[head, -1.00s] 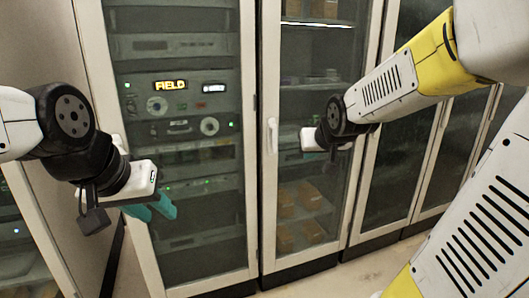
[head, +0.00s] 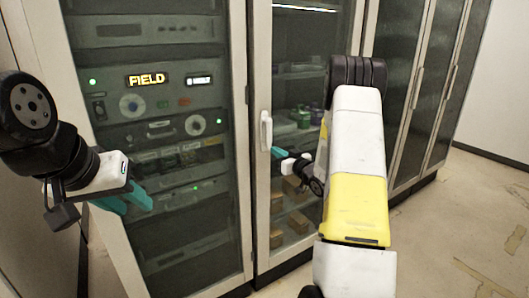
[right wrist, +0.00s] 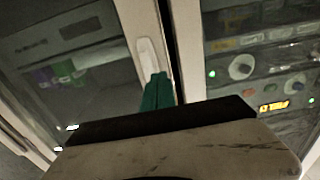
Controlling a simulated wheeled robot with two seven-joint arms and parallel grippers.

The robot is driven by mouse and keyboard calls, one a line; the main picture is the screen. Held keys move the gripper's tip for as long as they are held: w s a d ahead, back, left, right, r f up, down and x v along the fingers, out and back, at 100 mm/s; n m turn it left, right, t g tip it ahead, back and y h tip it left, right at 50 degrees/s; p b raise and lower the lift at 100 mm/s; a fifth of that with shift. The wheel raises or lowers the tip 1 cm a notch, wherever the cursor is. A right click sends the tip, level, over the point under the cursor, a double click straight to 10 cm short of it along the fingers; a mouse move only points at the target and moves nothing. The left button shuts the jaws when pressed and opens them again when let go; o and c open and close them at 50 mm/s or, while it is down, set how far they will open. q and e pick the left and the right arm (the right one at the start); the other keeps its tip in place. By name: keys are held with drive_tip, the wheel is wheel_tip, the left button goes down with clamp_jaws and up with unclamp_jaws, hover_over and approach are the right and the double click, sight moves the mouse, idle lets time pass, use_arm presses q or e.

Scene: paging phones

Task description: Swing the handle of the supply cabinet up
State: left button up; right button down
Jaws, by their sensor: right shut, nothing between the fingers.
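The supply cabinet (head: 259,200) has a glass door in a pale frame, with items on its shelves. Its white handle (head: 265,131) hangs upright on the left side of the door frame. My right gripper (head: 279,152) is shut and empty, its teal fingertips just below and right of the handle. In the right wrist view, the shut fingers (right wrist: 157,90) overlap the lower edge of the handle (right wrist: 148,52); I cannot tell whether they touch. My left gripper (head: 125,203) is open and empty, in front of the equipment rack at left.
The equipment rack (head: 160,130) with a lit FIELD display stands left of the cabinet. More dark-glass cabinets (head: 405,90) stand to the right. My right arm covers part of the cabinet door.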

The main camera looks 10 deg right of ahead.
sight(270, 142)
drive_tip(key=shift+x, duration=4.75)
drive_tip(key=shift+d, duration=0.1)
drive_tip(key=shift+w+d, duration=0.1)
drive_tip(key=shift+d, duration=0.2)
drive_tip(key=shift+w+d+r, duration=0.1)
drive_tip(key=shift+w+d, duration=0.2)
drive_tip(key=shift+d, duration=0.4)
drive_tip(key=shift+d, duration=0.1)
